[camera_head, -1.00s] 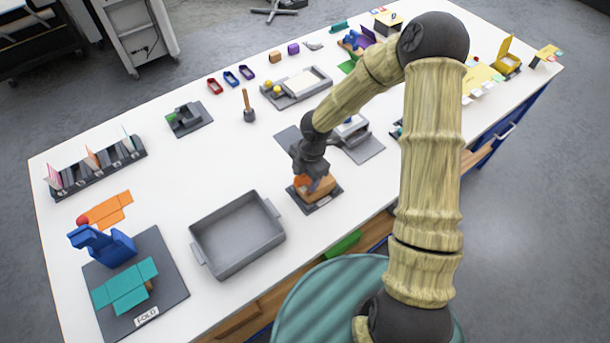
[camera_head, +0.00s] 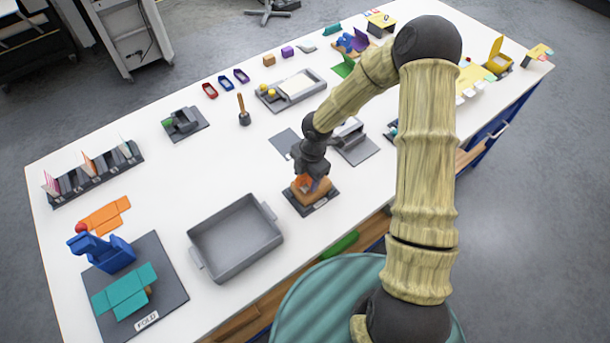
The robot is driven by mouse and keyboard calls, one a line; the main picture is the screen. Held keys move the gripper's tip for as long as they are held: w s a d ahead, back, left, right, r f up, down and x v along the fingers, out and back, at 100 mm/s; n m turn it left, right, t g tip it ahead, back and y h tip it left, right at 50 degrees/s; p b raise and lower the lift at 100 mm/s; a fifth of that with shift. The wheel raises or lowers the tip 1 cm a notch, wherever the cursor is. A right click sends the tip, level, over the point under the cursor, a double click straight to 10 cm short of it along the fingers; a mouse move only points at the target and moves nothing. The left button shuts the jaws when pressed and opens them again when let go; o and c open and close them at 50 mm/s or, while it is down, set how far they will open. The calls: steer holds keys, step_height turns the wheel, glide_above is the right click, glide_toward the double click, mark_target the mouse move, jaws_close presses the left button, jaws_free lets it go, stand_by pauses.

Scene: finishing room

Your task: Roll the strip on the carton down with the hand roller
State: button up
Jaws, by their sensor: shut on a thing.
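The tan carton (camera_head: 322,191) sits on a small dark labelled base (camera_head: 322,205) near the table's front edge. My gripper (camera_head: 309,178) is directly over the carton, pointing down, and is shut on an orange thing (camera_head: 302,182), which appears to be the hand roller. The orange part is right at the carton's top; I cannot tell whether it touches. The strip is hidden or too small to make out under my gripper.
A grey tray (camera_head: 236,238) stands left of the carton. A grey flat plate (camera_head: 285,143) and a grey fixture (camera_head: 352,150) lie behind it. A wooden-handled tool (camera_head: 243,110) stands further back.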

steer(key=shift+w+d+r+p, duration=0.1)
steer(key=shift+d+p, duration=0.15)
steer(key=shift+p, duration=0.2)
steer(key=shift+w+d, duration=0.2)
steer(key=shift+d, duration=0.05)
steer(key=shift+w+d+p, duration=0.15)
steer(key=shift+d+p, duration=0.1)
steer(key=shift+p, duration=0.1)
steer(key=shift+a, duration=0.1)
stand_by(0.3)
steer(key=shift+s+a, duration=0.25)
steer(key=shift+a, duration=0.05)
stand_by(0.3)
